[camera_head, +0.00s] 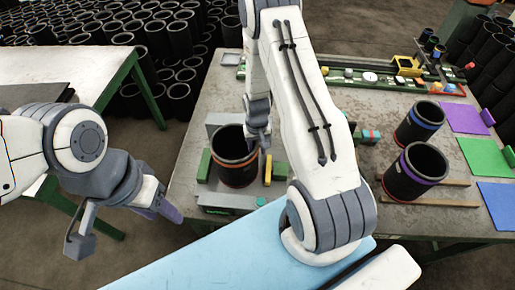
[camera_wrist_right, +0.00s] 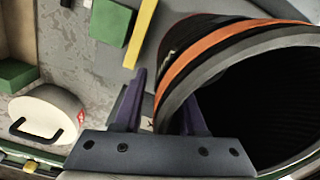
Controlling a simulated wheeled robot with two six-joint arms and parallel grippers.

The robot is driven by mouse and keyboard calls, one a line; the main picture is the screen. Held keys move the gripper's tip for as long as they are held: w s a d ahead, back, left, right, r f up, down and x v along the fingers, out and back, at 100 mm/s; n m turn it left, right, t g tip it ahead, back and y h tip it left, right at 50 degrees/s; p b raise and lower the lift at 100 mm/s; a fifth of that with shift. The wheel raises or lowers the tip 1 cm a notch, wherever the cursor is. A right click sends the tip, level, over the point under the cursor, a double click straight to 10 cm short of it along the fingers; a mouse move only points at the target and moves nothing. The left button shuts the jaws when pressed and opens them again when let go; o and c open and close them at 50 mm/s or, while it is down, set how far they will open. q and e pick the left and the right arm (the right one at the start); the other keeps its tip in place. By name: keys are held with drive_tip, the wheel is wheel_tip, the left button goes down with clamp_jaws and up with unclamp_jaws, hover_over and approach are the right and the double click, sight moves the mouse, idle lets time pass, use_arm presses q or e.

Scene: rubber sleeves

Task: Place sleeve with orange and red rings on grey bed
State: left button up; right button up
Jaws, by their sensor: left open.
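The black sleeve (camera_head: 235,145) stands upright on the grey bed (camera_head: 238,200), between a green block (camera_head: 204,166) and a yellow block (camera_head: 268,169). An orange-red band shows low on it. The right wrist view shows its open mouth and an orange ring (camera_wrist_right: 205,48) near the rim. My right gripper (camera_wrist_right: 160,105) has its fingers apart, astride the sleeve's wall at the rim, with a small gap beside the outer finger. In the head view my right gripper (camera_head: 259,143) is partly hidden at the sleeve's right side. My left gripper (camera_head: 120,228) is open and empty, left of the table.
Two more black sleeves, one with a blue ring (camera_head: 420,122) and one with a purple ring (camera_head: 415,172), stand on the right of the table. Purple, green and blue mats (camera_head: 497,192) line the right edge. A rail of parts runs along the back.

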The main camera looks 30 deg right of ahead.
wheel_tip(320, 180, up, 12)
drive_tip(key=b, duration=0.3)
drive_tip(key=shift+f, duration=0.25)
drive_tip(key=shift+r, duration=0.45)
drive_tip(key=s+a+r+n, duration=0.3)
drive_tip(key=s+a+r, duration=0.15)
drive_tip(key=a, duration=0.35)
drive_tip(key=s+a+r+n, duration=0.2)
drive_tip(key=s+a+r, duration=0.25)
drive_tip(key=a, duration=0.35)
drive_tip(key=s+a+r+n, duration=0.2)
drive_tip(key=s, duration=0.4)
drive_tip(key=s+a+r+n+y, duration=0.1)
drive_tip(key=s+a+r+n, duration=0.2)
drive_tip(key=s, duration=0.3)
drive_tip(key=shift+s+n, duration=0.3)
drive_tip(key=shift+s, duration=0.05)
